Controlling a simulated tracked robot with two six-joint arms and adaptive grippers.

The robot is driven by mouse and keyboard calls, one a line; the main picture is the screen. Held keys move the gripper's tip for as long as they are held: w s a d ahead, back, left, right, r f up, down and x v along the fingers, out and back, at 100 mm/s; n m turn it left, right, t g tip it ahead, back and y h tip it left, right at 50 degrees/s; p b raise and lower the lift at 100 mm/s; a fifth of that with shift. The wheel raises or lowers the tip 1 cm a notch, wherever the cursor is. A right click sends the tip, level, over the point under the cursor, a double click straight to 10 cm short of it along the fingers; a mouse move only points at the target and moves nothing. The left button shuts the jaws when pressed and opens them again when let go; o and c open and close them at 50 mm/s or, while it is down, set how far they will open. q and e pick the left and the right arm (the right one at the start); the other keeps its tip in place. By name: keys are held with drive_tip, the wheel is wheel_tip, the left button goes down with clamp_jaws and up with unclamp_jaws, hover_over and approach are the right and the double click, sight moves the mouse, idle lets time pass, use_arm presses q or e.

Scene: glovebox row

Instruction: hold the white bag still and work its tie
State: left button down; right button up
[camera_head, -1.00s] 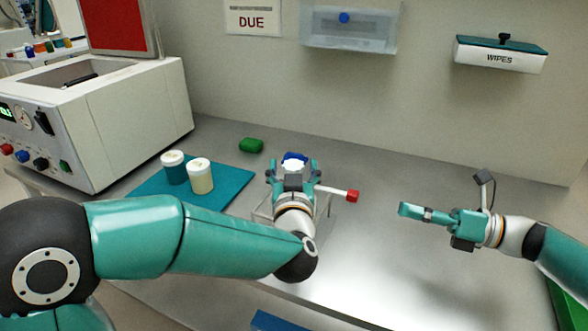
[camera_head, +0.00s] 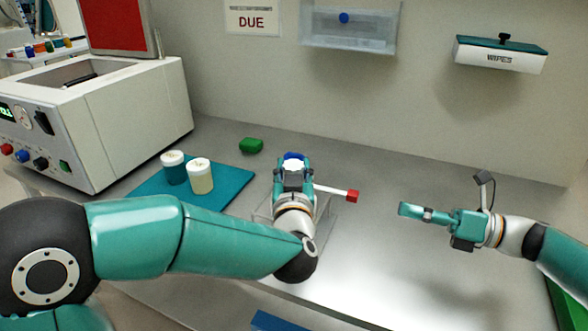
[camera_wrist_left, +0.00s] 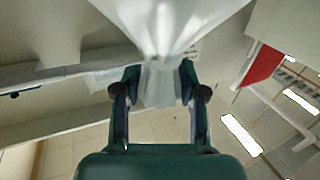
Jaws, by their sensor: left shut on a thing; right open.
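The white bag (camera_wrist_left: 165,25) fills the top of the left wrist view, its film gathered into pleats that narrow downward. My left gripper (camera_wrist_left: 159,85) is shut on the narrow gathered part, one finger on each side. In the head view my left gripper (camera_head: 293,172) is at the middle of the bench, and only a small white patch of the bag (camera_head: 293,164) shows past it. A blue piece (camera_head: 294,156) shows just behind that patch; I cannot tell if it is the tie. My right gripper (camera_head: 408,210) is open and empty, seen edge-on, to the right of the bag.
A clear-sided holder (camera_head: 262,216) surrounds the left wrist, and a red-ended white bar (camera_head: 352,196) sticks out rightward. Two jars (camera_head: 201,178) stand on a teal mat (camera_head: 225,200). A green object (camera_head: 251,145) lies behind.

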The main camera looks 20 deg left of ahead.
sight(353, 192)
drive_tip(key=shift+o, duration=0.6)
drive_tip(key=a+n, duration=0.2)
drive_tip(key=a, duration=0.2)
drive_tip(key=a+n, duration=0.5)
drive_tip(key=a, duration=0.2)
drive_tip(key=shift+a+r+n, duration=0.1)
drive_tip(key=shift+a+n, duration=0.2)
drive_tip(key=shift+a, duration=0.05)
clamp_jaws()
idle(0.4)
